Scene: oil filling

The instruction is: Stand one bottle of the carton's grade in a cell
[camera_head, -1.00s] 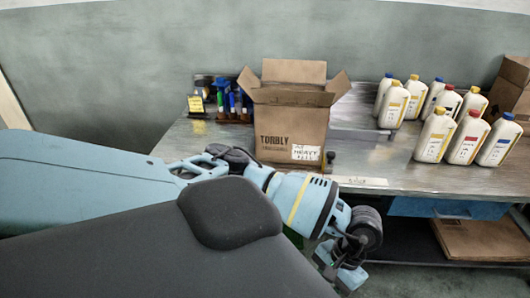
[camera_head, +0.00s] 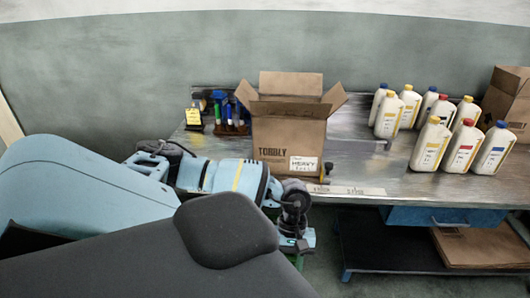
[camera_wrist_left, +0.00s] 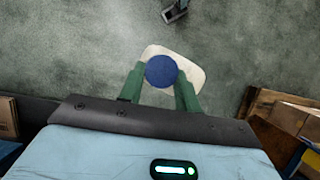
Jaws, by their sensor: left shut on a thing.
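In the left wrist view my left gripper (camera_wrist_left: 160,82) has its green fingers shut on a white bottle (camera_wrist_left: 196,74) with a blue cap (camera_wrist_left: 161,70), seen from above over the floor. In the head view the left wrist (camera_head: 294,215) is in front of the bench, low and near its front edge. The held bottle cannot be made out there. My right gripper is not in view.
Several white bottles with yellow, red and blue caps (camera_head: 431,145) stand on the bench at right. A pen rack (camera_head: 229,125) and yellow sign (camera_head: 193,116) are left of the carton. Another carton (camera_head: 508,100) is at far right. A blue drawer (camera_head: 440,216) is under the bench.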

